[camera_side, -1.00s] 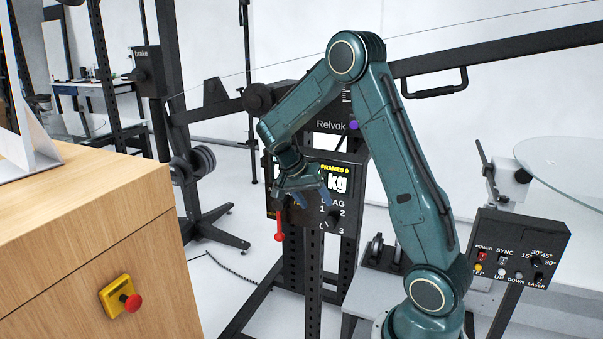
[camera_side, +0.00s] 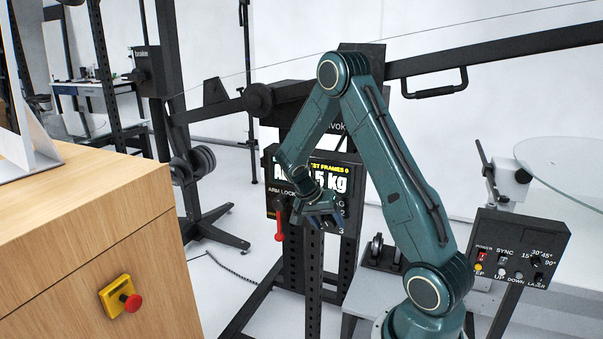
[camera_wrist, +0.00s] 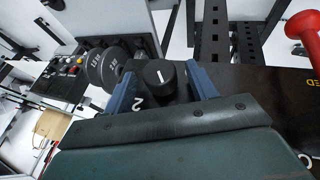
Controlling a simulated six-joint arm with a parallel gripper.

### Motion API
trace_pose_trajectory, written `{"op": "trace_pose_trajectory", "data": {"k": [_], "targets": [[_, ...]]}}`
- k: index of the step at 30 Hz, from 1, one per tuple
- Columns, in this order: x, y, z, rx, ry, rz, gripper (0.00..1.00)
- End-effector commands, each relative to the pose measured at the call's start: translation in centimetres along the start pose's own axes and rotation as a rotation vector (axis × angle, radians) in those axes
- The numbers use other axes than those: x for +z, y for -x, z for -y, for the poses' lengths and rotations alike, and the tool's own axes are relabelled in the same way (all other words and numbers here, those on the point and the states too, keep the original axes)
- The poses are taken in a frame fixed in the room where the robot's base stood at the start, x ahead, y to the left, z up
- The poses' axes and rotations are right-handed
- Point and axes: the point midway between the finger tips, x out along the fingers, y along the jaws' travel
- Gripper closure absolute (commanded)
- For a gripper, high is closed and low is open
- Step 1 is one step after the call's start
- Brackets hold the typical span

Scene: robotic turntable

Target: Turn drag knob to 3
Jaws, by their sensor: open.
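The drag knob (camera_wrist: 157,75) is black and round with a white pointer line, on the black control panel (camera_side: 262,196). In the wrist view it lies between the two blue fingers of my open gripper (camera_wrist: 163,86), with a gap on each side. A white numeral 2 shows by the left finger. In the side view my gripper (camera_side: 323,214) is at the panel's drag dial and hides most of the knob and part of the label. The 3 (camera_side: 343,230) is visible at lower right of the dial. I cannot tell which number the pointer is at.
A red arm lock lever (camera_side: 279,224) hangs just left of my gripper. A lit kg display (camera_side: 338,185) is above the dial. A second control box (camera_side: 519,252) stands at right. A wooden cabinet (camera_side: 80,220) with a red button fills the left.

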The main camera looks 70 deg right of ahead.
Motion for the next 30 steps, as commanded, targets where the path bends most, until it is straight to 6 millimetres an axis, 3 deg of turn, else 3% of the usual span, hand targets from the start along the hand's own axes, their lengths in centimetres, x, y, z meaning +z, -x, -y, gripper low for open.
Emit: {"op": "trace_pose_trajectory", "data": {"k": [3,10,20,30], "targets": [[0.0,0.01,0.0,0.0,0.0,0.0,0.45],[-0.01,0.04,-0.01,0.0,0.0,0.0,0.88],[-0.03,0.08,-0.11,-0.024,-0.012,0.001,0.87],[-0.03,0.06,-0.46,-0.165,-0.074,0.001,0.87]]}}
